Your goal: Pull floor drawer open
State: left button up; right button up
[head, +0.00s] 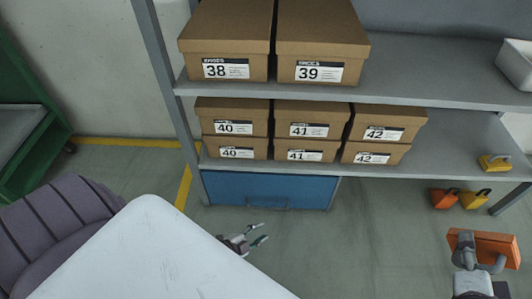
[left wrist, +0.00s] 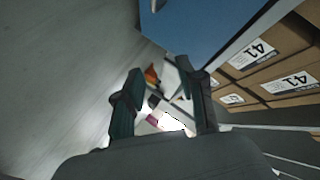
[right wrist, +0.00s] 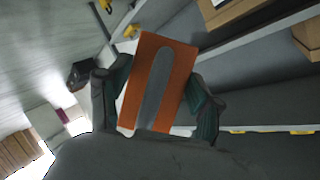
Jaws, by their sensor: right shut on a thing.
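The blue floor drawer (head: 228,188) sits at floor level under the lowest shelf of the rack. It looks closed, and its handle (head: 268,205) is on the front face. My left gripper (head: 258,236) is in front of and below the drawer front, fingers apart and empty, not touching the handle. In the left wrist view the blue drawer (left wrist: 205,25) is at the top, beyond the open left fingers (left wrist: 160,72). My right gripper (head: 478,262) is far to the right, shut on an orange block with a grey strip (right wrist: 179,85).
Shoe boxes (head: 225,46) stand on the grey rack shelves (head: 430,92) above the drawer. A white table corner (head: 150,250) and a purple chair (head: 50,235) are at the lower left. Orange and yellow items (head: 444,199) lie right of the drawer. The floor before the drawer is clear.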

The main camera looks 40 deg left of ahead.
aim_at(266, 208)
pick_arm(q)
jog(key=w+a+f+m+t+b, duration=0.3)
jog(key=a+f+m+b, duration=0.55)
jog(key=b, duration=0.45)
jog(key=shift+n+h, duration=0.4)
jog(key=shift+n, duration=0.25)
jog(key=b+x, duration=0.1)
jog(key=x, duration=0.2)
jog(key=f+b+x, duration=0.1)
jog(key=b+x, duration=0.1)
jog(key=x, duration=0.2)
jog(key=a+b+x, duration=0.1)
jog(key=b+x, duration=0.1)
jog(key=x, duration=0.2)
jog(key=shift+w+d+f, duration=0.1)
jog(key=shift+w+f, duration=0.15)
grip_shut()
